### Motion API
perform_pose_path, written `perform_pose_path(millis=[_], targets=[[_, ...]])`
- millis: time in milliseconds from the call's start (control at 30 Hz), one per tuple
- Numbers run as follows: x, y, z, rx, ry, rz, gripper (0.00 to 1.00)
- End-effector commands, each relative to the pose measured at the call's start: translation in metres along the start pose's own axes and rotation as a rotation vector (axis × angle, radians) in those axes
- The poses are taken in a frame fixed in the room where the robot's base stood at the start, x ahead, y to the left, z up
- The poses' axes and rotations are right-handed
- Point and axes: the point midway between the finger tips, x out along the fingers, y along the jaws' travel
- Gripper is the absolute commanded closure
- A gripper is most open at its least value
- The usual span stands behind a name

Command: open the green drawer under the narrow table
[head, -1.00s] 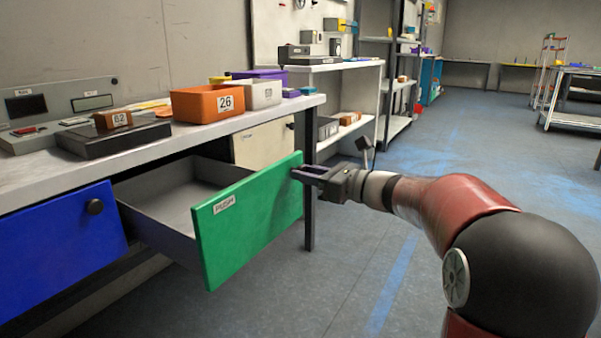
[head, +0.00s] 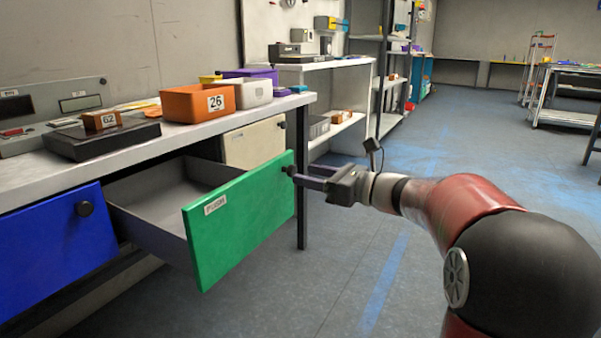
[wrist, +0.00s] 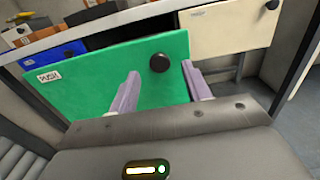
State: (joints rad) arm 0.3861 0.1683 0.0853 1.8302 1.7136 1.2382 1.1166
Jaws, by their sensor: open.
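The green drawer (head: 240,220) under the narrow table (head: 180,136) is pulled well out, and its empty grey inside shows. Its front carries a white label at the left and a dark round knob (head: 289,171) at the upper right. My gripper (head: 303,178) is at the knob from the front right. In the wrist view my gripper (wrist: 160,85) has its two pale purple fingers apart, and the knob (wrist: 159,63) shows just beyond and between their tips. The green front (wrist: 105,75) fills much of that view. I cannot tell whether a finger touches the knob.
A closed blue drawer (head: 55,250) is left of the green one, and a closed cream drawer (head: 253,143) is right. Orange bin 26 (head: 188,105) and a scanner with box 62 (head: 100,122) stand on the table. Floor (head: 345,285) before the green drawer is clear.

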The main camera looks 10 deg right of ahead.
Motion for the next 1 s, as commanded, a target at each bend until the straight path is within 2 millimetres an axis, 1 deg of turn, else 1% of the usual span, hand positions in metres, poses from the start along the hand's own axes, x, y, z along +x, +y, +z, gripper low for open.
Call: perform_pose_path(millis=[33, 100, 200, 300, 633, 700, 767, 833, 867, 900, 933, 967, 1000], targets=[[-0.010, -0.001, 0.001, 0.001, 0.001, -0.004, 0.52], [-0.021, -0.001, 0.001, 0.001, 0.001, -0.003, 0.52], [-0.033, 0.000, 0.000, 0.001, 0.001, -0.001, 0.52], [-0.041, 0.000, 0.000, 0.001, 0.000, -0.001, 0.52], [-0.043, 0.001, 0.000, -0.001, 0.002, 0.001, 0.52], [-0.041, 0.007, 0.001, -0.020, 0.019, 0.011, 0.52], [-0.039, 0.020, 0.001, -0.068, 0.060, 0.032, 0.52], [-0.036, 0.048, 0.001, -0.174, 0.144, 0.079, 0.52], [-0.036, 0.063, -0.001, -0.236, 0.192, 0.108, 0.52], [-0.038, 0.085, -0.004, -0.332, 0.262, 0.154, 0.52], [-0.041, 0.102, -0.008, -0.415, 0.318, 0.192, 0.52], [-0.046, 0.119, -0.012, -0.503, 0.375, 0.237, 0.52], [-0.054, 0.141, -0.018, -0.628, 0.451, 0.299, 0.52]])
